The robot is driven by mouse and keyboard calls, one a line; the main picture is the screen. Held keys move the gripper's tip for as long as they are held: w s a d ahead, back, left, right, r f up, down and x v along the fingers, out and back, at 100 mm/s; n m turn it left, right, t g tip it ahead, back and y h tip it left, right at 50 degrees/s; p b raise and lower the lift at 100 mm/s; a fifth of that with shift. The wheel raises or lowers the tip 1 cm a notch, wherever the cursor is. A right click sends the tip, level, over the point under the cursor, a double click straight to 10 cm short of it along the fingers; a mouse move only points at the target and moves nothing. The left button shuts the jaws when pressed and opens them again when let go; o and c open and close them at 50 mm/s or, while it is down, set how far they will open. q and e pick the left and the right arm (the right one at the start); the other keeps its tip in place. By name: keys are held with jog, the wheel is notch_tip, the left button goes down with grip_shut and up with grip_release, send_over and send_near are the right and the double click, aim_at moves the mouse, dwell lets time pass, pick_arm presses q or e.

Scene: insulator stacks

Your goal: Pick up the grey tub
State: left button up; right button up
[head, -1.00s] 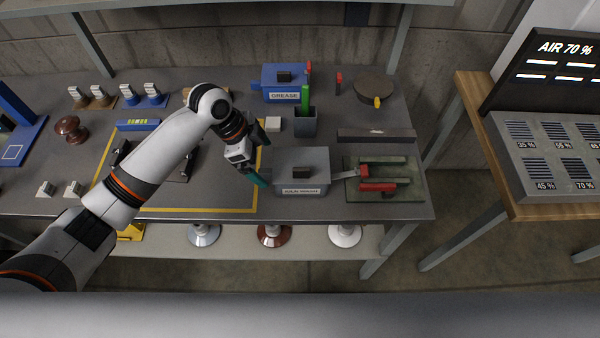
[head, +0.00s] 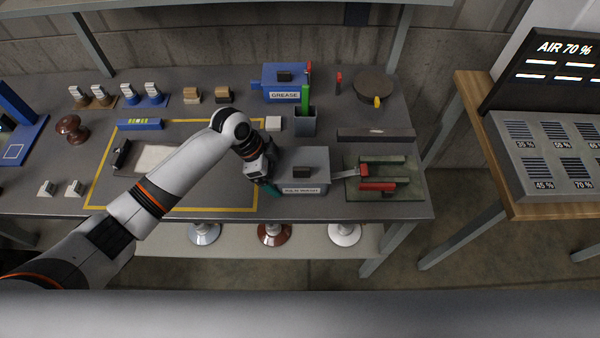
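The grey tub (head: 315,160) is a lidded box with a dark knob on top and a white label on its front, which is too small to read surely. It stands upright on the bench, right of centre. My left gripper (head: 269,172) is at the tub's left side, pointing toward it. One teal fingertip shows by the tub's front left corner; the other finger is mostly hidden behind the gripper body, so its opening and any contact are unclear. My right gripper is not in view.
A blue grease tub (head: 284,82) and a dark cup (head: 305,126) with a green-handled tool stand behind. A green fixture with red parts (head: 385,178) sits close on the right. A small pale block (head: 274,124) is behind the gripper. A yellow-outlined area (head: 215,208) lies left.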

pick_arm(q)
jog(key=shift+r, duration=0.1)
jog(key=shift+c, duration=0.9)
jog(key=shift+w+r, duration=0.1)
jog(key=shift+r, duration=0.15)
notch_tip(320, 180, up, 10)
jog(key=shift+f+b, duration=0.25)
jog(key=shift+b, duration=0.3)
jog(key=shift+f, duration=0.15)
jog(key=shift+f+b, duration=1.85)
jog(key=shift+f, duration=2.85)
jog(key=shift+f, duration=0.25)
